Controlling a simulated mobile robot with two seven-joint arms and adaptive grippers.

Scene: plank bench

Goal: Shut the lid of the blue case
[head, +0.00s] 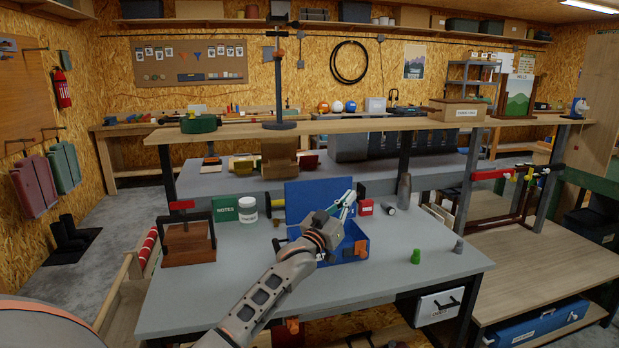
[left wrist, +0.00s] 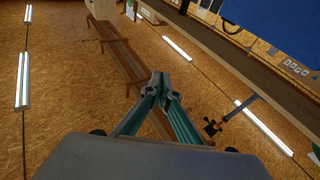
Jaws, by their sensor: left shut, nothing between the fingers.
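The blue case stands on the grey bench with its lid (head: 305,197) raised upright at the back. Its open base (head: 357,230) is partly hidden behind my left arm. My left gripper (head: 349,198) is over the base, in front of the lid's right side, with its fingers pointing up. The fingers are shut and empty. In the left wrist view the closed fingertips (left wrist: 162,82) are in the middle, and a blue panel, likely the lid (left wrist: 280,28), fills the upper right corner. I cannot tell whether the gripper touches the lid. My right gripper is not in view.
A white jar (head: 247,209) and a green notes box (head: 224,210) stand left of the case. A wooden press-like block (head: 189,244) is further left. A red box (head: 366,208) and a grey bottle (head: 404,190) are to the right.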

